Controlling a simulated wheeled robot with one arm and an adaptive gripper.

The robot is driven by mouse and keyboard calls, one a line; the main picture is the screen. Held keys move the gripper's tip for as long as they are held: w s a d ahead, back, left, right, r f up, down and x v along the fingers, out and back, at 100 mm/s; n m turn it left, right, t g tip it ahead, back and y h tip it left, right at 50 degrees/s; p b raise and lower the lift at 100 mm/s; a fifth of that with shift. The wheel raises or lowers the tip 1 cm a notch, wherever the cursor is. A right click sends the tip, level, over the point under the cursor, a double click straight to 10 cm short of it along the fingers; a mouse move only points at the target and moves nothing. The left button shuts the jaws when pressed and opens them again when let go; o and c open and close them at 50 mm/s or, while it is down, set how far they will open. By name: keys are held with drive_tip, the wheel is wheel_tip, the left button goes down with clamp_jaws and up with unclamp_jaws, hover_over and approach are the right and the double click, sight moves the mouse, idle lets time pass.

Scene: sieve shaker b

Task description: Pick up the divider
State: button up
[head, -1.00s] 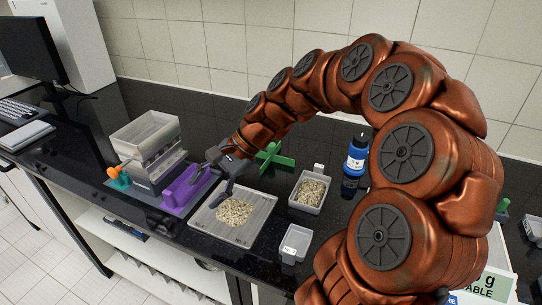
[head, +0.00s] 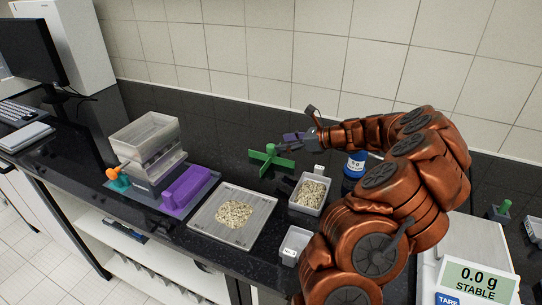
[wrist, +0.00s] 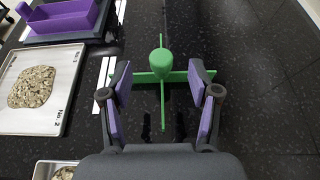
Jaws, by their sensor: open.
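The green cross-shaped divider (head: 271,159) lies on the dark counter behind the wooden-looking tray, its central knob pointing up. In the wrist view the divider (wrist: 161,64) is straight ahead, with its arms spread and its knob centred between the fingers. My gripper (head: 290,140) is open and empty, just to the right of the divider and above the counter in the head view. In the wrist view my gripper (wrist: 163,90) has its purple-padded fingers apart, apparently on either side of the knob's line. I cannot tell the exact height gap, and no contact is visible.
A tray with grains (head: 258,211), a purple bin (head: 186,191) and the sieve shaker (head: 148,150) stand to the left. A grain-filled container (head: 306,207), an empty container (head: 295,244), a blue bottle (head: 355,163) and a scale (head: 478,280) are nearby. The wall stands behind.

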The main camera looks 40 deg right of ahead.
sight(272, 146)
drive_tip(key=shift+f+p+x, duration=0.15)
drive_tip(key=shift+p+x, duration=0.25)
drive_tip(key=shift+x, duration=1.1)
drive_tip(key=shift+f+p+x, duration=0.15)
drive_tip(key=shift+p+x, duration=0.2)
drive_tip(key=shift+x, duration=1.1)
drive_tip(key=shift+s+d, duration=0.1)
clamp_jaws()
